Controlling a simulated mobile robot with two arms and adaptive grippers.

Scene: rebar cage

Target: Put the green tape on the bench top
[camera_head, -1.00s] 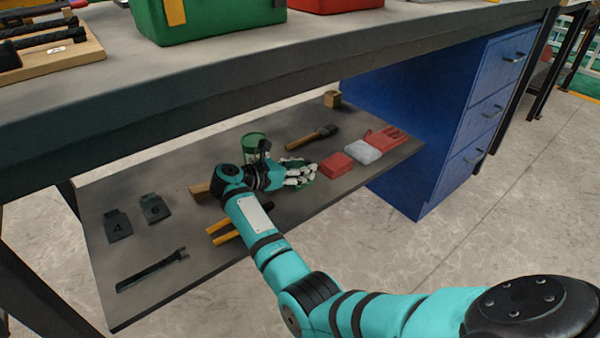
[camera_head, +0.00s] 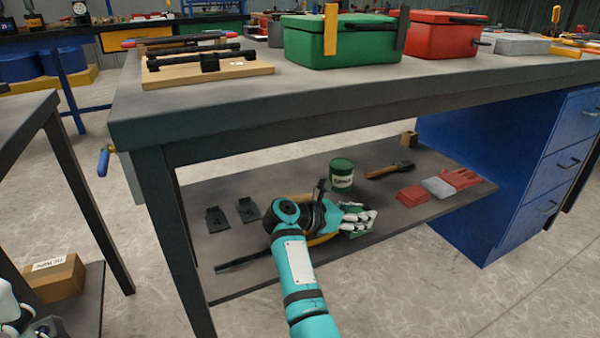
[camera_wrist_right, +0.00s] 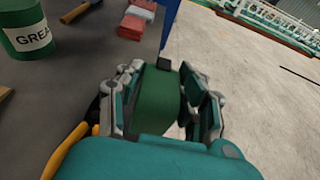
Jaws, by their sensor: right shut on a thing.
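The green tape (camera_wrist_right: 158,102) is between the fingers of my right gripper (camera_wrist_right: 165,88), which is shut on it. In the head view my right gripper (camera_head: 357,220) is over the lower shelf near its front edge, below the bench top (camera_head: 290,98). Only small green parts of the tape show there, and the fingers hide the rest. My left gripper (camera_head: 18,318) is partly in view at the lower left corner, and its opening cannot be made out.
The bench top bears a green toolbox (camera_head: 342,50), a red toolbox (camera_head: 440,40) and a wooden tool board (camera_head: 180,80). A grease can (camera_head: 342,174), a brush (camera_head: 390,170) and red gloves (camera_head: 462,178) are on the lower shelf (camera_head: 245,185). The bench top's front left area is bare.

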